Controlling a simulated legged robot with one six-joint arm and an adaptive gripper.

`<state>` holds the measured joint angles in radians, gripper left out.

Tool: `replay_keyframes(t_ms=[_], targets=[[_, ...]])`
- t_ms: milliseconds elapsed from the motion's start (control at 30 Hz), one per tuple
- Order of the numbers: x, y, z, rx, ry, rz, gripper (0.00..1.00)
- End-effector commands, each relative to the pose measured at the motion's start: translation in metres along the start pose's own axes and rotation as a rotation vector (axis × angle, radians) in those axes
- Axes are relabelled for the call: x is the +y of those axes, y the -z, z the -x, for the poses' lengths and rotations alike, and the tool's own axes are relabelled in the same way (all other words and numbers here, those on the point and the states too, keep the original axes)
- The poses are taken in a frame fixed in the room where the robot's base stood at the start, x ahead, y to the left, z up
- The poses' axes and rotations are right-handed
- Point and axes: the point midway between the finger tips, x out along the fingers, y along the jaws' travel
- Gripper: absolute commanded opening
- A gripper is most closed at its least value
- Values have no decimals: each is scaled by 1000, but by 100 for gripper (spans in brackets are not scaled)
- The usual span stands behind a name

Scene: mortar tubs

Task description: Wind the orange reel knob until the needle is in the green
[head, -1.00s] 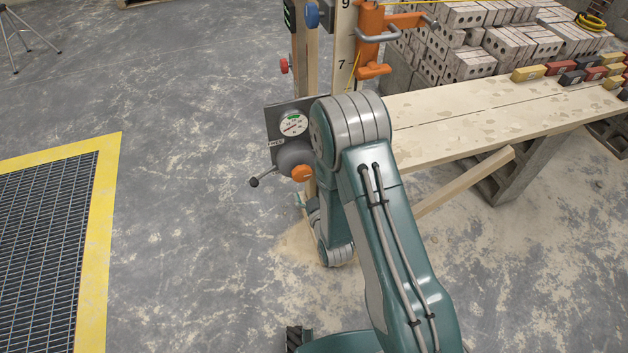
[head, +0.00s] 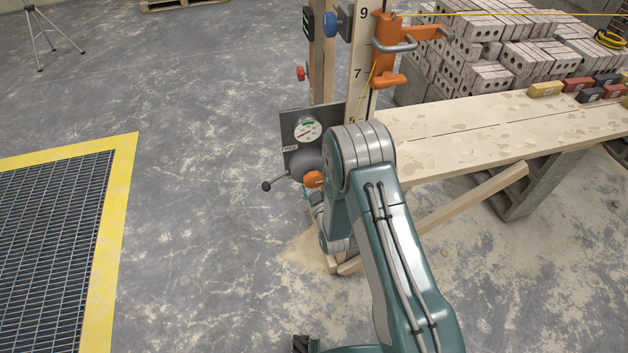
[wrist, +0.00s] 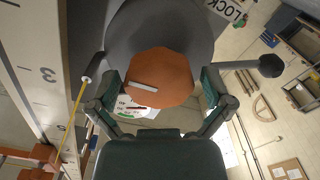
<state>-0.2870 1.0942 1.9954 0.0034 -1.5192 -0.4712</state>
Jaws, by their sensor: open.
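The orange reel knob (head: 313,179) sits on a grey round reel on a dark plate, beside my arm in the head view. In the wrist view the knob (wrist: 160,75) has a pale mark on its face. My gripper (wrist: 160,82) is open, with one finger on each side of the knob in the picture; I cannot tell whether either touches it. The dial (head: 308,130) above the reel has a green band at its top. Its reddish needle appears below the green, though it is small. In the wrist view, the knob and gripper partly hide the dial (wrist: 128,110).
A lever with a dark ball end (head: 267,186) sticks out left of the reel; it is close to the right finger in the wrist view (wrist: 270,66). A numbered post (head: 360,70) carries an orange bracket (head: 386,50). A plank bench (head: 500,130) stands right.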

Motion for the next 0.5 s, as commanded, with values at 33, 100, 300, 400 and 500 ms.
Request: replay_keyframes(t_ms=[33, 100, 300, 400, 500], targets=[[0, 0, -3, 1, -1, 0, 100], [0, 0, -5, 0, 0, 0, 100], [0, 0, -6, 0, 0, 0, 100], [0, 0, -6, 0, 0, 0, 69], [0, 0, -6, 0, 0, 0, 37]])
